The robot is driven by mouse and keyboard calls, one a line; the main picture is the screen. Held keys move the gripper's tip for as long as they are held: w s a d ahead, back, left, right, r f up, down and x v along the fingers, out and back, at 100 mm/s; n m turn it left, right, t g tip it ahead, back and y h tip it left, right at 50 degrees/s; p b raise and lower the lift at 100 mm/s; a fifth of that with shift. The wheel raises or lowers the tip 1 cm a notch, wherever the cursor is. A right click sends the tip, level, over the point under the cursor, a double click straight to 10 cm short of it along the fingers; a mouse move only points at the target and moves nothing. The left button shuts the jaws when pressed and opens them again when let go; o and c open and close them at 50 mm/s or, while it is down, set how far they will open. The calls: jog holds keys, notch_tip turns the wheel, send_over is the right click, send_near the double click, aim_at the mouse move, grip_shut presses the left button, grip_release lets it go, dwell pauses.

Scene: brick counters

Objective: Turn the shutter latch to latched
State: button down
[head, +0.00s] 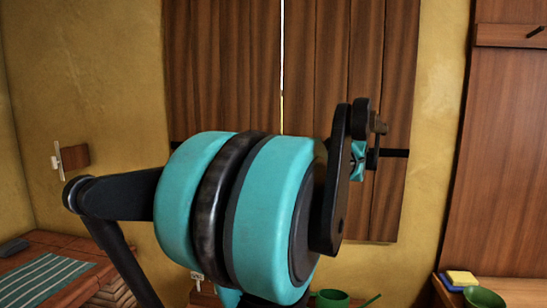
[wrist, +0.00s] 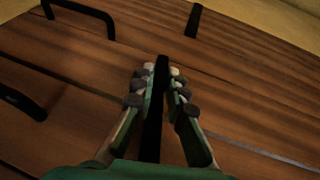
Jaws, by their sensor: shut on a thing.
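Brown wooden shutters (head: 224,70) stand closed or nearly so, with a thin bright gap between their two leaves. In the wrist view, their planks (wrist: 235,85) fill most of the picture. The shutter latch, a dark bar (wrist: 154,130), runs up the middle of the wrist view between the fingers. My gripper (wrist: 160,92), with green fingers and grey pads, is shut on this bar. In the head view, my arm hides the middle of the shutters, the latch and most of my gripper. I cannot tell the latch's exact angle relative to the shutters.
Black fittings show on the shutter boards, including a handle-like bar (wrist: 92,11) and a short strip (wrist: 194,20). A wooden door or panel (head: 510,150) stands right. Below are a brick counter with a striped cloth (head: 45,278), a green bowl (head: 484,297) and a yellow sponge (head: 461,277).

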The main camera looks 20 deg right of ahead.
jog(key=shift+f+m+t+y, duration=0.2)
jog(key=shift+m+t+y, duration=0.25)
jog(key=shift+t, duration=0.45)
jog(key=shift+y, duration=0.25)
jog(key=c, duration=1.5)
grip_release()
jog(key=shift+c, duration=0.2)
jog(key=shift+s, duration=0.1)
jog(key=v, duration=1.1)
jog(key=shift+s+d, duration=0.25)
jog(key=shift+s, duration=0.05)
jog(key=shift+f, duration=0.15)
